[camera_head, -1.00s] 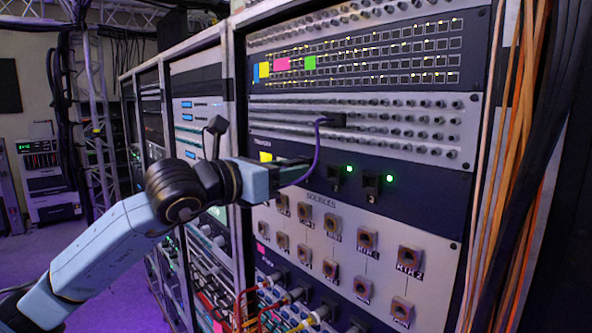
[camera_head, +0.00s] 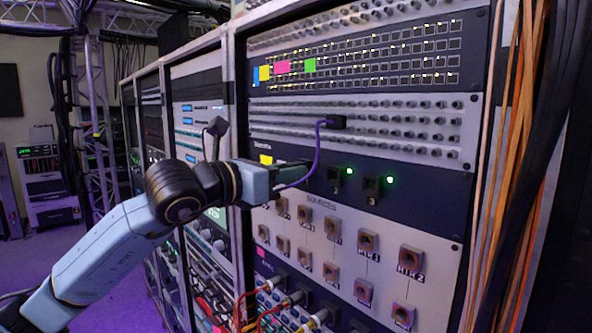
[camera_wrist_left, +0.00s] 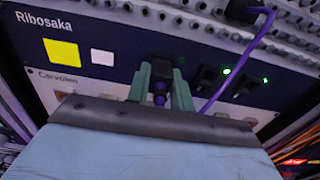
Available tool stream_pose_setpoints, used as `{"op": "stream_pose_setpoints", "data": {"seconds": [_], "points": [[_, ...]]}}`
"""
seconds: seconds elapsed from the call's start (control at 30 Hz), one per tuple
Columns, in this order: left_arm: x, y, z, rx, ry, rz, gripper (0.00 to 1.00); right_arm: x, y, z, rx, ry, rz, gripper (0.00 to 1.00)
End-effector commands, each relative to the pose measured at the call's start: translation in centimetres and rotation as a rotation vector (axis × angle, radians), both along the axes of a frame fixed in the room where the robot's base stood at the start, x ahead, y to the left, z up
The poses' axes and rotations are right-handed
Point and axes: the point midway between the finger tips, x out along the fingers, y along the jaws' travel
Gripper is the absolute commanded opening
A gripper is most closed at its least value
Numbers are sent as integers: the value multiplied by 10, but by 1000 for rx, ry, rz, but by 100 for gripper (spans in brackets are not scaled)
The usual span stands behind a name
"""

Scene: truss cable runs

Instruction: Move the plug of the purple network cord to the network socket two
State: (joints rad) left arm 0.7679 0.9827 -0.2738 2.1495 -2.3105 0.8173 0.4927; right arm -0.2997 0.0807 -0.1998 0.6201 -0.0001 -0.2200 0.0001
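The purple cord (camera_head: 317,152) runs from a black connector (camera_head: 336,121) on the grey strip above, curving down to my left gripper (camera_head: 306,165). In the left wrist view the cord (camera_wrist_left: 235,65) hangs to the right of the fingers. Two dark network sockets (camera_head: 334,180) (camera_head: 371,188) with green lights sit to the right of the fingers. Their numbers are too small to read. My right gripper is not in view.
Below the dark panel is a grey plate (camera_head: 350,238) with several square connectors. A yellow label (camera_wrist_left: 62,52) and a white label (camera_wrist_left: 102,57) are left of the fingers. Orange and black cables (camera_head: 510,170) hang at the rack's right edge.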

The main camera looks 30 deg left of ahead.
Motion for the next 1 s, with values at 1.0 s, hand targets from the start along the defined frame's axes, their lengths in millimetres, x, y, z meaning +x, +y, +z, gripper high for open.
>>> {"op": "stream_pose_setpoints", "data": {"seconds": [1.0], "points": [[-26,11,-2,1,-1,1,0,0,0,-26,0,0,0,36]]}}
